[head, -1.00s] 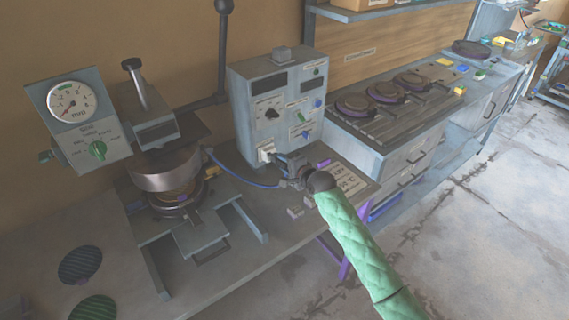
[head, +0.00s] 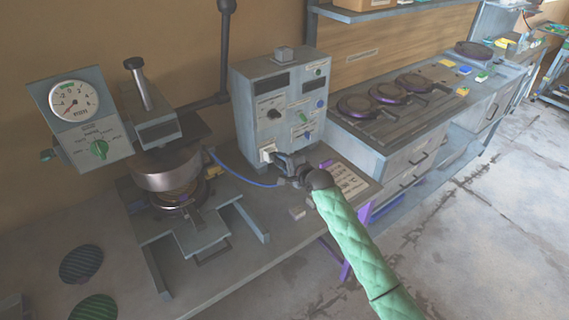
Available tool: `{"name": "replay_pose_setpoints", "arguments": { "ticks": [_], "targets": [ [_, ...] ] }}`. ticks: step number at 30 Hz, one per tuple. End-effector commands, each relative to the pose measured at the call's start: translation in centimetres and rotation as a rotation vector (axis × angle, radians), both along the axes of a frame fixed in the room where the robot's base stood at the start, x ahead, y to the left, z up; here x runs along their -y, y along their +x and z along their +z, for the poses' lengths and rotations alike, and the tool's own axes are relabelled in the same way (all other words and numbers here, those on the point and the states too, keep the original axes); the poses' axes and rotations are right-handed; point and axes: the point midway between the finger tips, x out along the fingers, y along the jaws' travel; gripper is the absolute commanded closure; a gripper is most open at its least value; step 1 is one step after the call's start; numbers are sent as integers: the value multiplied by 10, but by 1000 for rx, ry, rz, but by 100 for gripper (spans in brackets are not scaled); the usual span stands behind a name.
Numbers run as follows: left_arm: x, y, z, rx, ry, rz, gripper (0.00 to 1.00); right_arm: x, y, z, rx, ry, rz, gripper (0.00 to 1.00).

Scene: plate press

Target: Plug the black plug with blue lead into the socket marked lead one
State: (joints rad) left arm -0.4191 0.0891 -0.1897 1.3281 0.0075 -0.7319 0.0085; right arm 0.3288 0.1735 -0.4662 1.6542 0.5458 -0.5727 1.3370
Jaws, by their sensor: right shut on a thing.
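The grey control box (head: 281,100) stands on the bench, with a pale socket plate (head: 266,149) low on its front face. My right gripper (head: 279,160) is shut just in front of that plate. The black plug is at its jaws and mostly hidden by them; I cannot tell whether it touches or has entered the socket. The blue lead (head: 240,178) runs from the press across the bench towards the gripper. The marking by the socket is too small to read. My left gripper is not in view.
The press (head: 165,170) with its round gauge (head: 73,101) stands to the left. A small light block (head: 297,213) and a printed card (head: 350,183) lie near my right arm. A hotplate bench (head: 385,120) stands to the right. The front left bench has clear room.

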Motion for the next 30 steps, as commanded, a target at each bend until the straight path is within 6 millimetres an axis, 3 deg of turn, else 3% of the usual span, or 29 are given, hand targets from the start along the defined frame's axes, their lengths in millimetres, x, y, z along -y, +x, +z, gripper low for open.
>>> {"name": "replay_pose_setpoints", "arguments": {
  "ticks": [30],
  "targets": [
    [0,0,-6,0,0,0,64,-12,16,-5,0,0,0,91]
  ]
}}
